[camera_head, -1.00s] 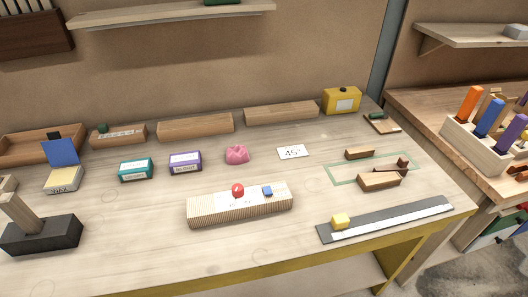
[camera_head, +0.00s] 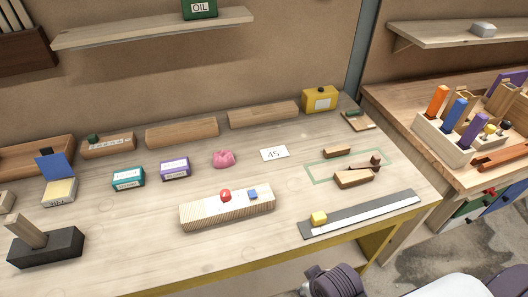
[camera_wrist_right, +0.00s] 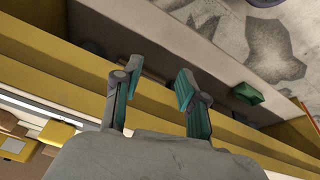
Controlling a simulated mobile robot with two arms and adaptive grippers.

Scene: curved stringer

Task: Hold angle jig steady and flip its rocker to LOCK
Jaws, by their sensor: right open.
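No marking reading LOCK is legible, so I cannot tell for certain which piece is the angle jig. Inside a green outline (camera_head: 318,181) at the right of the bench lie wooden blocks, the nearer one (camera_head: 352,179) with a dark brown lever-like piece (camera_head: 375,163) by it. A ribbed wooden block (camera_head: 227,208) with a red knob (camera_head: 225,195) and a small blue piece (camera_head: 252,194) sits mid-bench. My right gripper (camera_wrist_right: 156,82) is open and empty in the right wrist view, near the bench's yellow front edge, apart from these pieces. My left gripper is out of view.
A dark strip (camera_head: 385,205) with a yellow block (camera_head: 319,218) lies near the front edge. A 45° card (camera_head: 274,153), a pink lump (camera_head: 223,159), and purple (camera_head: 174,169) and teal (camera_head: 128,179) boxes stand behind. The front middle of the bench is clear.

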